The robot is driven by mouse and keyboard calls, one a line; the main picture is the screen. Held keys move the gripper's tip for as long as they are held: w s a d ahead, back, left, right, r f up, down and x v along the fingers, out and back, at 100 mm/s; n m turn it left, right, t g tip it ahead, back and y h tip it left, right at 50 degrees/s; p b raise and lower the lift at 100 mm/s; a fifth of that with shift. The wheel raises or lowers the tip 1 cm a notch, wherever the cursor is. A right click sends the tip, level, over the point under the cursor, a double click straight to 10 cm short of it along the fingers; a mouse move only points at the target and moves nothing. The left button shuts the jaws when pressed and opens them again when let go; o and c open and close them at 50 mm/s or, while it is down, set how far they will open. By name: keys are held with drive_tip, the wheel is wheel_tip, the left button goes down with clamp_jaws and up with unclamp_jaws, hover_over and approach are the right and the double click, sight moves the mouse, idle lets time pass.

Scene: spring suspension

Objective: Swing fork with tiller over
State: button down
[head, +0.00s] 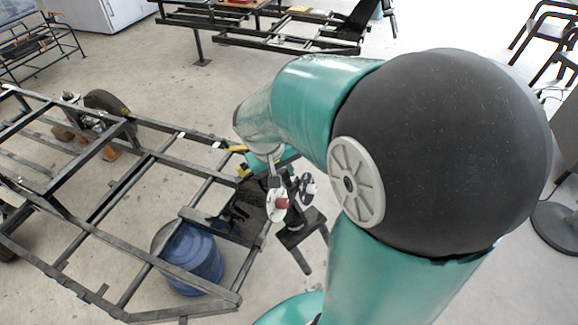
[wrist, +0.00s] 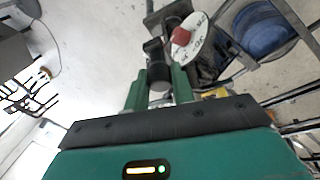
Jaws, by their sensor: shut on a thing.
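My gripper (head: 287,166) is at the frame's near right end in the head view, partly hidden behind my wrist. In the wrist view its two green fingers (wrist: 159,80) are shut on a dark cylindrical grip, which I take for the tiller (wrist: 157,64). A white marked disc with a red centre (wrist: 187,38) is just beyond the fingers; it also shows in the head view (head: 272,206). Dark fork parts (head: 296,228) stand below it at the frame's end, but I cannot make out which is the fork itself.
A black steel frame (head: 152,155) fills the left. A blue barrel (head: 192,258) stands under its near end. Another frame (head: 285,42) is at the back, and dark chairs (head: 545,27) are at the far right. Open concrete floor lies between the two frames.

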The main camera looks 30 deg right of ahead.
drive_tip(key=shift+a+f+m, duration=0.1)
drive_tip(key=shift+a+m, duration=0.4)
drive_tip(key=shift+a, duration=0.2)
drive_tip(key=c, duration=1.2)
unclamp_jaws()
drive_tip(key=v, duration=1.3)
drive_tip(key=shift+a+r, duration=0.3)
drive_tip(key=shift+a, duration=0.05)
